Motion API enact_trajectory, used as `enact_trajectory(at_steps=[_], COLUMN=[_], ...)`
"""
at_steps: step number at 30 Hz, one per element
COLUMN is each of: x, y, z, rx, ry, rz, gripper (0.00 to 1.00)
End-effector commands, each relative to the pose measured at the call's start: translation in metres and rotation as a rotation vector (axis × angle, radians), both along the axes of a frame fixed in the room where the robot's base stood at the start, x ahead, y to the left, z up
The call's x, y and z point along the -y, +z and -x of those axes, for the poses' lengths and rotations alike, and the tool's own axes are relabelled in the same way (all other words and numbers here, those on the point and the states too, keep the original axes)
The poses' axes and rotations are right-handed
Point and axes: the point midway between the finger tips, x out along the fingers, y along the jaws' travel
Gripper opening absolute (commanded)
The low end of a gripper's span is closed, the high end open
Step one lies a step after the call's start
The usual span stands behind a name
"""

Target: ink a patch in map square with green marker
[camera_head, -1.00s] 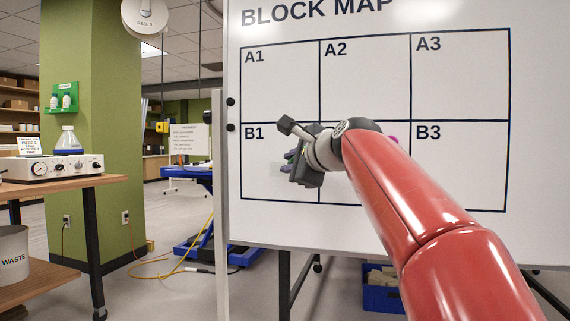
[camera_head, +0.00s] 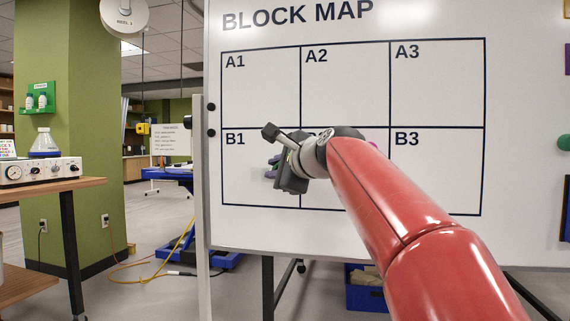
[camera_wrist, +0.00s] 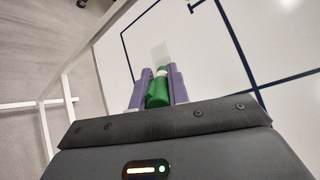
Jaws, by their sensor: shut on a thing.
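The whiteboard (camera_head: 350,235) carries a BLOCK MAP grid of squares, A1 to A3 above and B1 to B3 below. My gripper (camera_head: 271,169) is in front of square B1 (camera_head: 239,180), toward its right side. In the wrist view my gripper's purple fingers (camera_wrist: 158,88) are shut on the green marker (camera_wrist: 157,94), which points toward the board. A faint pale patch (camera_wrist: 159,52) shows just beyond the marker's tip. I cannot tell whether the tip touches the board. The B2 label is hidden behind my arm.
The board's left frame post (camera_head: 201,190) stands close to B1. A bench with an instrument (camera_head: 40,171) is at the left. A blue bin (camera_head: 366,291) is under the board. A green round thing (camera_head: 564,142) is at the board's right.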

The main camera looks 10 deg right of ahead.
Motion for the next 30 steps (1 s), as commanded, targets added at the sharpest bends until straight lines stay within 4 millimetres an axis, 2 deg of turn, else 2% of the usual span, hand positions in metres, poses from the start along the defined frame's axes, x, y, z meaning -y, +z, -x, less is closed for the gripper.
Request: enact_trajectory(at_steps=[8, 21, 30], x=[-0.01, -0.042, -0.044], y=[0.0, 0.0, -0.001], z=[-0.005, -0.015, -0.015], rx=[-0.001, -0.001, -0.001], ry=[-0.003, -0.001, -0.002], rz=[0.0, 0.001, 0.0], gripper=[0.0, 0.0, 0.0])
